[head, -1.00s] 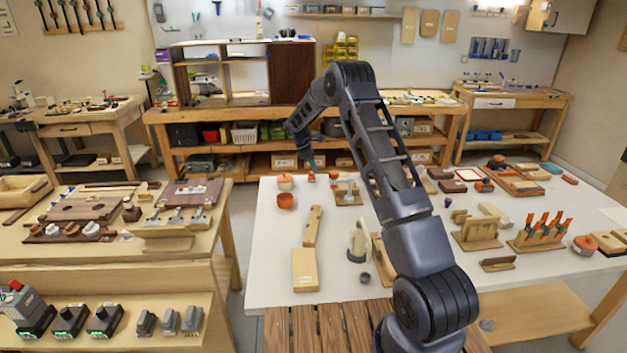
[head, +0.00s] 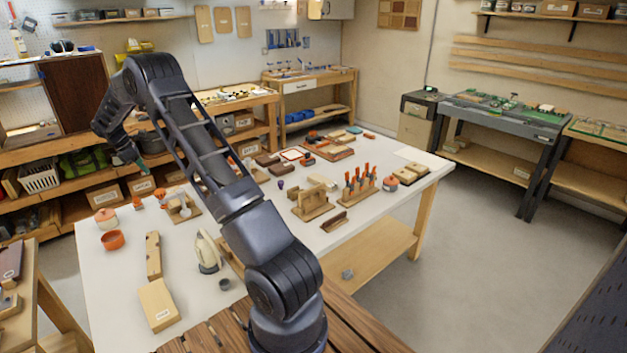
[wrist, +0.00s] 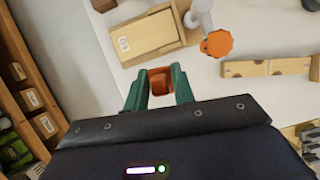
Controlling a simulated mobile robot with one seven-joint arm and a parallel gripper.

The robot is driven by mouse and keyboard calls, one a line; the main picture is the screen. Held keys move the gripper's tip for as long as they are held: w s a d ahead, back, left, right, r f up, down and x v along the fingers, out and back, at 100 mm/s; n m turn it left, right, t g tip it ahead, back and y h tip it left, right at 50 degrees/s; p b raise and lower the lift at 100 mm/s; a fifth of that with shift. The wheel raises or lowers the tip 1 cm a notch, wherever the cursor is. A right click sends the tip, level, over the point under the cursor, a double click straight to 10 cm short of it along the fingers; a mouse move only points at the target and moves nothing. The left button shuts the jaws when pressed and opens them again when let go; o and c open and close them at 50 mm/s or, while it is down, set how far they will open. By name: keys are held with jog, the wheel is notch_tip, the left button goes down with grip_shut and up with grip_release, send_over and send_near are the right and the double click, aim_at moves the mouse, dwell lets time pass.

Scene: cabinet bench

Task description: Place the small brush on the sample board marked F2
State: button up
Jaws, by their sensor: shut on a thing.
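My gripper (head: 140,163) hangs above the far left edge of the white table in the head view. In the wrist view its green fingers (wrist: 158,88) are shut on a small orange-brown piece, seen nearly end on, which I take to be the small brush (wrist: 160,80). Its bristles cannot be made out. In the head view the held piece is too small to tell. Several tan boards and blocks lie on the table, one with a white label (head: 158,305) at the near left. No mark F2 is readable, so I cannot tell which is the sample board.
An orange bowl (head: 112,240), a cream iron-shaped object (head: 208,250) and a rack of orange-handled tools (head: 360,183) stand on the white table (head: 120,290). In the wrist view an orange knob (wrist: 217,43) is close beyond the fingers. Open floor lies at right.

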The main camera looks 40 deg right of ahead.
jog(key=d+m+g, duration=0.2)
jog(key=d+m, duration=0.3)
jog(key=d, duration=1.8)
notch_tip(320, 180, up, 3)
jog(key=m+g+y, duration=0.2)
jog(key=m+y, duration=0.2)
jog(key=m, duration=0.8)
send_over(324, 180)
jog(key=w, duration=0.1)
notch_tip(324, 180, down, 20)
jog(key=shift+a, duration=0.1)
jog(key=o, duration=0.5)
jog(key=shift+f, duration=0.15)
jog(key=o, duration=0.5)
jog(key=shift+c, duration=0.2)
